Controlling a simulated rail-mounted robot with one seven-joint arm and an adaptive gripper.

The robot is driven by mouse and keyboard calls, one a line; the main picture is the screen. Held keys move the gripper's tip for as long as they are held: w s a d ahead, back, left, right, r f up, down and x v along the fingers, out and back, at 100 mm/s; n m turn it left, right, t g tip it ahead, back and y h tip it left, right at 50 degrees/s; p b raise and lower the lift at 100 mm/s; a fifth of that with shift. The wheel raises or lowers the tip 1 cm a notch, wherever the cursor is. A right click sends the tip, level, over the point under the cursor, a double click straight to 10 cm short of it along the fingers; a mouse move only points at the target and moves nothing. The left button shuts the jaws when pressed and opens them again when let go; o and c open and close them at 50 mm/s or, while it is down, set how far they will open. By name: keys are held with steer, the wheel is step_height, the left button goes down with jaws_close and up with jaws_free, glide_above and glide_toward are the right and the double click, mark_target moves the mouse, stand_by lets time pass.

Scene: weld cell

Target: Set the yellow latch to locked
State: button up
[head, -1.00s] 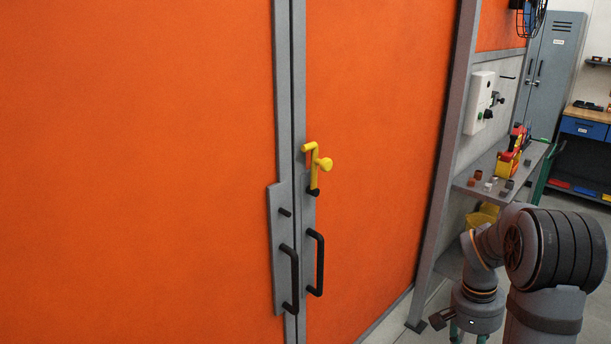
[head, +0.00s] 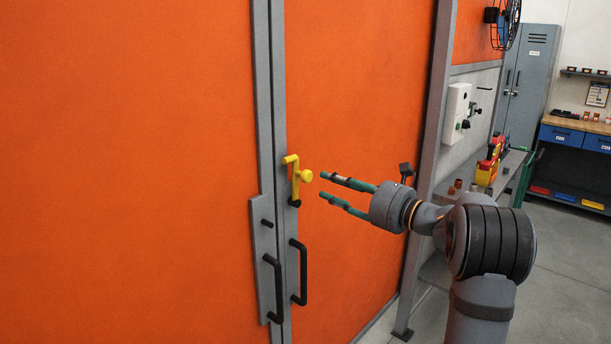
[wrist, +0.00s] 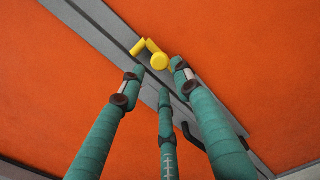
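The yellow latch (head: 294,176) is on the grey edge of the right orange door, above the black handles. Its hooked upper end points left toward the door seam, and its round knob sticks out to the right. It also shows in the wrist view (wrist: 158,60), ahead of my fingertips. My gripper (head: 322,185) is open and empty, just right of the knob and apart from it. Its green fingers point left at the latch; in the wrist view the fingers (wrist: 160,82) are spread below and beside the knob. A black pivot piece (head: 295,203) sits at the latch's lower end.
Two black door handles (head: 302,272) stand out below the latch. A grey post (head: 425,170) stands right of the doors. A shelf (head: 510,180) with a red and yellow tool (head: 489,163) is behind my arm. The orange door panels are flat and clear.

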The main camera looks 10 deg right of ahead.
mark_target(310, 178)
steer(key=p+x, duration=0.2)
steer(key=x, duration=0.6)
steer(key=shift+w+a+p, duration=0.2)
steer(key=shift+a+p, duration=0.05)
steer(key=shift+p, duration=0.15)
steer(key=shift+c, duration=0.5)
jaws_close()
steer(key=shift+f, duration=0.1)
